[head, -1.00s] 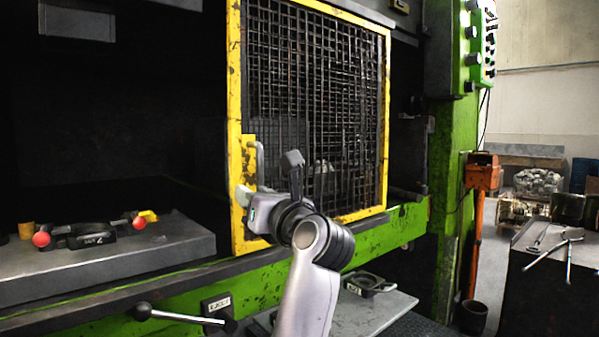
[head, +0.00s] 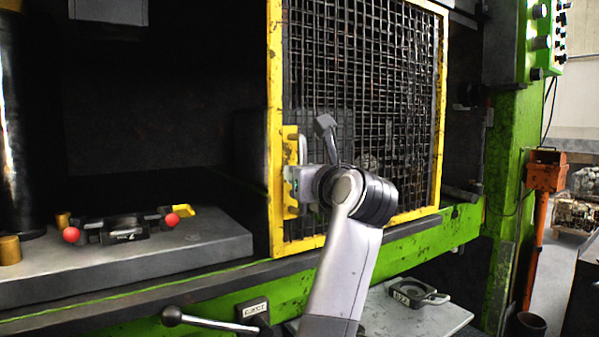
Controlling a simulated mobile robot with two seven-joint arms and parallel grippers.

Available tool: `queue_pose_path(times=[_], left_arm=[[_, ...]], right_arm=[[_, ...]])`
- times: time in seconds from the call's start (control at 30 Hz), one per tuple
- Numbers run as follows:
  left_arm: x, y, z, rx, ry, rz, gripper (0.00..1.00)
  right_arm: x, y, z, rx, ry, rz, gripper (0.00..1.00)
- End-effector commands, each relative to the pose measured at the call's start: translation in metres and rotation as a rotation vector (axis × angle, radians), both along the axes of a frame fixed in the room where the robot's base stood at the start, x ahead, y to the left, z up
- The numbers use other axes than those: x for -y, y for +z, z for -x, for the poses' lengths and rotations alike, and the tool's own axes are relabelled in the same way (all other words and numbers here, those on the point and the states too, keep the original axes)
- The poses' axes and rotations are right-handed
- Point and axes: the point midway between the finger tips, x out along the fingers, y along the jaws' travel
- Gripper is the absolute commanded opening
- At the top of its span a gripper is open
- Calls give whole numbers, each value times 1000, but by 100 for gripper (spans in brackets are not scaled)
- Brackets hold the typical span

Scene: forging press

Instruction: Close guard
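The guard (head: 395,112) is a dark wire mesh in a worn yellow frame, on the front of the green press. It covers the right part of the press opening; the left part is uncovered. A grey upright handle (head: 302,150) sits on a yellow bracket at the guard's left edge. My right gripper (head: 299,186) is at the lower part of this handle, pointing left, with its arm rising from the bottom of the picture. Its fingers are mostly hidden, so I cannot tell whether they are shut on the handle. My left gripper is not in view.
A grey die block (head: 130,248) at left bears a black tool with red balls (head: 122,230). A lever (head: 205,321) sticks out below the press edge. A pale shelf (head: 440,312) holds a small metal part (head: 418,292). An orange post (head: 541,215) stands at right.

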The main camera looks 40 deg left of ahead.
Motion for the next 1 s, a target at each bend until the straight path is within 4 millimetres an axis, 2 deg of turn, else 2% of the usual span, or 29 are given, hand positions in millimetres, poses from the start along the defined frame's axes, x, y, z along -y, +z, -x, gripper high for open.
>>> queue_pose_path(times=[0.43,0.53,0.57,0.83,1.0], left_arm=[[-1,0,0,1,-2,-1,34],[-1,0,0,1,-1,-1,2],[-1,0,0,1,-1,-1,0],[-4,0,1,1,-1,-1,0],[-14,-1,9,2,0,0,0]], right_arm=[[0,0,-1,1,0,0,85],[0,0,-1,1,0,0,85],[0,0,-1,1,0,0,85],[0,0,-1,2,0,0,85],[0,-2,-1,2,0,0,85]])
